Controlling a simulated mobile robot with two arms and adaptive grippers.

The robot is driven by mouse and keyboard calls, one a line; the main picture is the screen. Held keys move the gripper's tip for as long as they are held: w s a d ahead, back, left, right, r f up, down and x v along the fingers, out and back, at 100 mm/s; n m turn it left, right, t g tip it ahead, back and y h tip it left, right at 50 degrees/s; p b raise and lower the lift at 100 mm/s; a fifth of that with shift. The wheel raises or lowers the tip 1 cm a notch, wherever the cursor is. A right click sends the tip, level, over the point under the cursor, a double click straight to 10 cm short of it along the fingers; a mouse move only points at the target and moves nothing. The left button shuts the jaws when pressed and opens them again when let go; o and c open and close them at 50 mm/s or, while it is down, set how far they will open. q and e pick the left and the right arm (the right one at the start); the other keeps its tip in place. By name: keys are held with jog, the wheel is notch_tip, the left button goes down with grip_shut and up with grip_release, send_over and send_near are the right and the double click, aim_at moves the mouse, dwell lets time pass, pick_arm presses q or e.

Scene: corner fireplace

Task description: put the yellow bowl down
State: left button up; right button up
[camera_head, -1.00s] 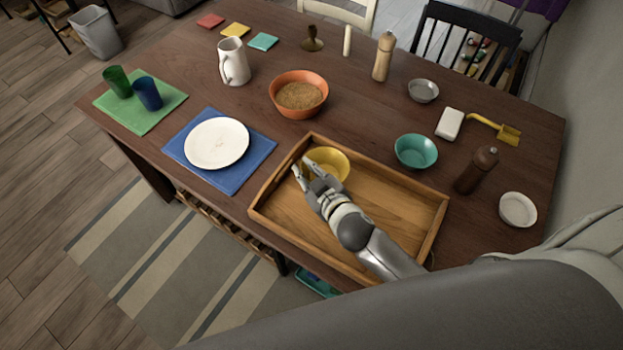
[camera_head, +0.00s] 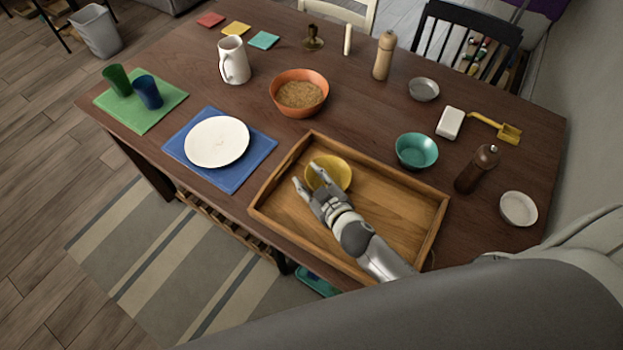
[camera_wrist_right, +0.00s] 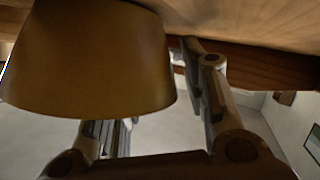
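The yellow bowl (camera_head: 334,171) stands upright in the left part of the wooden tray (camera_head: 404,181), seemingly resting on its floor. In the right wrist view the bowl (camera_wrist_right: 90,60) fills the upper left. My right gripper (camera_head: 309,178) is open at the bowl's near left edge, with its fingers apart. In the right wrist view one finger of the gripper (camera_wrist_right: 155,105) is clear of the bowl's outer wall; the other is partly hidden behind the bowl, seemingly on its inner side. My left gripper is not in view.
A blue mat (camera_head: 254,160) with a white plate (camera_head: 216,142) lies left of the tray. An orange bowl (camera_head: 299,112) stands behind it, a teal bowl (camera_head: 416,151) and a dark mill (camera_head: 477,170) to the right.

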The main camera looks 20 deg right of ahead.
jog(key=shift+r, duration=0.15)
jog(key=shift+s+r, duration=0.1)
jog(key=shift+s, duration=0.1)
jog(key=p+v, duration=0.3)
jog(key=v, duration=0.8)
jog(key=shift+s+d, duration=0.1)
jog(key=shift+s, duration=0.2)
